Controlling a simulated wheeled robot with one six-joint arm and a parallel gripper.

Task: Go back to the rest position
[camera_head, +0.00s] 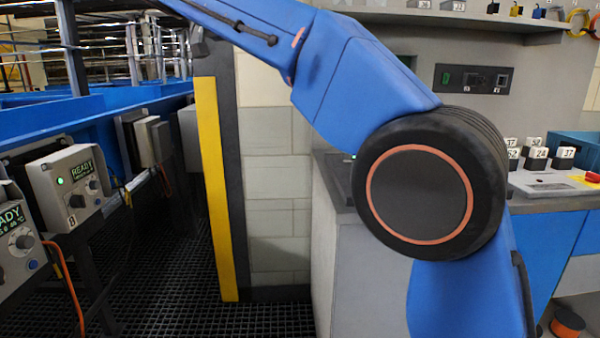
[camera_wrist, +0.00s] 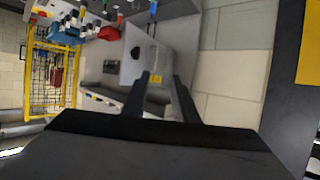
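My gripper (camera_wrist: 162,77) shows in the wrist view as two dark fingers. Their tips stand apart with a gap between them, and nothing is held there. Behind the gap is a grey panel with a small yellow label, set back from the fingers. In the head view my blue arm rises from the lower right, bends at a large dark joint and runs out at the top left. My gripper cannot be made out in that view.
A yellow-edged dark post (camera_head: 212,190) stands left of my arm. A grey cabinet (camera_head: 350,265) is close behind the arm's joint. Control boxes (camera_head: 72,185) line the blue frame at left. Dark grating floor (camera_head: 215,318) lies open between.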

